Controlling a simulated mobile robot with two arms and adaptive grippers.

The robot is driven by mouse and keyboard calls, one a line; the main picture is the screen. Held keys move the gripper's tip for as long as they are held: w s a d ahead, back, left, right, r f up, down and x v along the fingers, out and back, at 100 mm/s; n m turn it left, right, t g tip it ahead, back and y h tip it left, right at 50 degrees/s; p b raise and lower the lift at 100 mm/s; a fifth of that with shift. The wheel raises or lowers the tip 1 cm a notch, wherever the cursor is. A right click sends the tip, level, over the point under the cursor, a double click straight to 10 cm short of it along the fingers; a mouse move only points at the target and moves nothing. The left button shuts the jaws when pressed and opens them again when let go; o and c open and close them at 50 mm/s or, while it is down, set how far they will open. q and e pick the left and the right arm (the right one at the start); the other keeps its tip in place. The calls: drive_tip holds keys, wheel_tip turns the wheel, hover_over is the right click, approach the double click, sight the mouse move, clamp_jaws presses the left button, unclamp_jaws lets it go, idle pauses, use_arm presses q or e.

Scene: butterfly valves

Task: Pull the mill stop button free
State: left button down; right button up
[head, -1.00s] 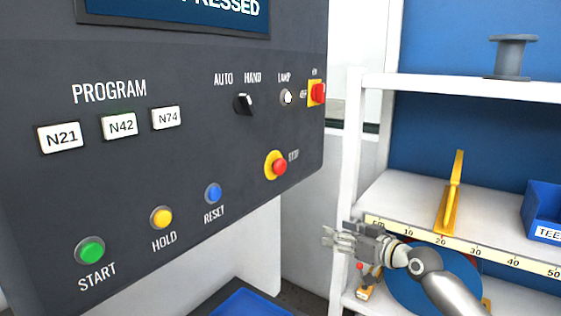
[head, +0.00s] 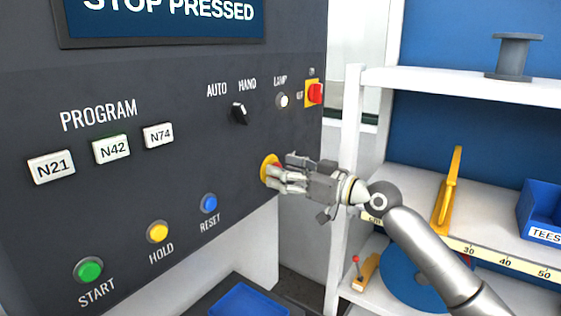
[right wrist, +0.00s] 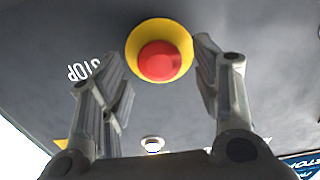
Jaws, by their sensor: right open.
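The stop button is a red mushroom head (right wrist: 159,61) on a yellow round collar (right wrist: 181,36) in the right wrist view, beside the upside-down word STOP. In the head view only part of its yellow collar (head: 267,166) shows; my gripper hides the red head. My right gripper (head: 277,179) is at the button, pointing at the dark panel. Its open fingers (right wrist: 160,72) stand to either side of the button in the right wrist view, with gaps between them and the red head. The screen (head: 165,12) reads STOP PRESSED. My left gripper is not in view.
The panel also carries a red switch on yellow (head: 314,93), a lamp (head: 282,100), a selector knob (head: 239,113), program keys (head: 111,149) and the reset button (head: 209,203). A white shelf (head: 405,190) with a yellow part and blue bin stands right.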

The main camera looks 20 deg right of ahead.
drive_tip(key=shift+w+a, duration=0.45)
drive_tip(key=shift+w, duration=0.1)
